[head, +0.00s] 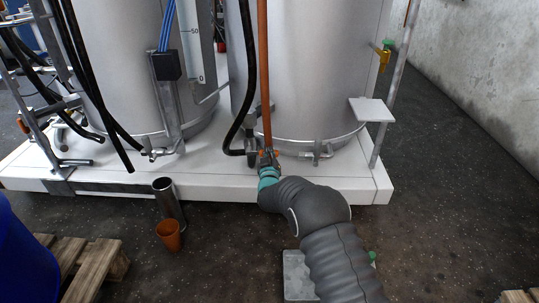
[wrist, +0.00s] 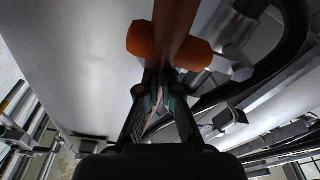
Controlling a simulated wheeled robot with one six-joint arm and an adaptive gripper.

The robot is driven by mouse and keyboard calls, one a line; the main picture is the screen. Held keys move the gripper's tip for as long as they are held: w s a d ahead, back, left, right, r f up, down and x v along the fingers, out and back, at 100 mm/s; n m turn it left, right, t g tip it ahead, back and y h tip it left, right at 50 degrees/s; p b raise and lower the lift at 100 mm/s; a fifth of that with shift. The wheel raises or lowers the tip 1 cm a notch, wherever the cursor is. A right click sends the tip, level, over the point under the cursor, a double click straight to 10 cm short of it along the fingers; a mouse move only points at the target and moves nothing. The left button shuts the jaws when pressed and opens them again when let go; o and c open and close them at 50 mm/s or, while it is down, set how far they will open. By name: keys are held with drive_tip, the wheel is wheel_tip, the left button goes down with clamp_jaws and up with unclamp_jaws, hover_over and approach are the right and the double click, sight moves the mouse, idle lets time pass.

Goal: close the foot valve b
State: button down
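My gripper (head: 267,168) is at the foot of the right tank (head: 300,70), at the front of the white platform. It is up against a small metal fitting with orange parts (head: 277,153), where an orange hose (head: 264,70) comes down. This looks like the foot valve, but no letter is readable. In the wrist view my gripper's fingers (wrist: 162,92) converge just below two orange rounded ends (wrist: 143,42) on either side of a brownish-orange bar (wrist: 176,25). A thin pale strip shows between the fingers. Whether they clamp the fitting is hidden.
A black hose (head: 243,115) hangs just left of the fitting. A second tank (head: 130,60) stands left. A pallet (head: 90,262) is at lower left.

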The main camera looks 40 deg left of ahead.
drive_tip(key=r, duration=0.1)
drive_tip(key=w+r, duration=0.1)
drive_tip(key=r, duration=0.1)
drive_tip(key=shift+r, duration=0.2)
drive_tip(key=v, duration=1)
drive_tip(key=shift+s+a+r+p, duration=0.2)
drive_tip(key=shift+s+a+p, duration=0.15)
drive_tip(key=shift+a+p, duration=0.05)
